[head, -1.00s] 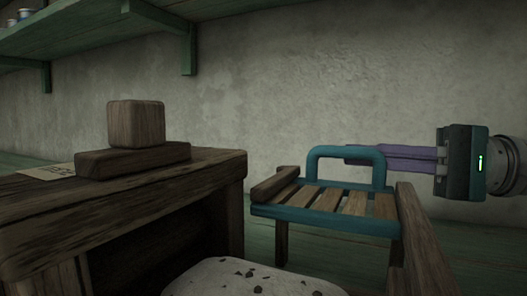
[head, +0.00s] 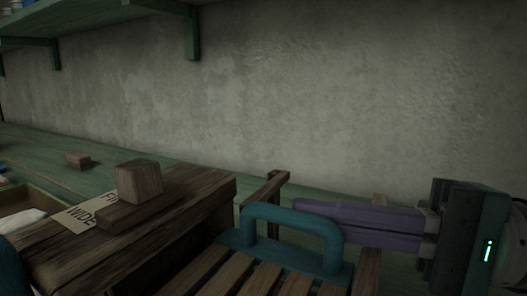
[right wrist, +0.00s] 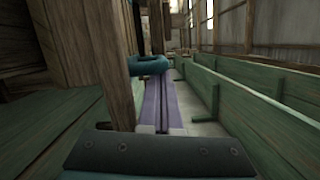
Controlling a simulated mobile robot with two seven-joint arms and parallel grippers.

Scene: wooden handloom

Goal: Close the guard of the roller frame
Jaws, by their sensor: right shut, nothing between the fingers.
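The guard is a slatted wooden panel (head: 240,272) with a teal edge bar and an upright teal loop handle (head: 290,216), low in the centre of the head view. Its near part is cut off by the picture's lower edge. My right gripper (head: 303,207) comes in from the right with its purple fingers shut and empty. The fingers lie across the far side of the handle, close to its top bar. In the right wrist view the handle (right wrist: 148,65) shows beside the finger tips (right wrist: 153,84); I cannot tell if they touch. My left gripper is not clearly in view.
A dark wooden box-like beam (head: 150,230) stands left of the guard, carrying a block (head: 139,182) and a lettered card (head: 82,213). A tray (head: 35,200) lies at far left.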

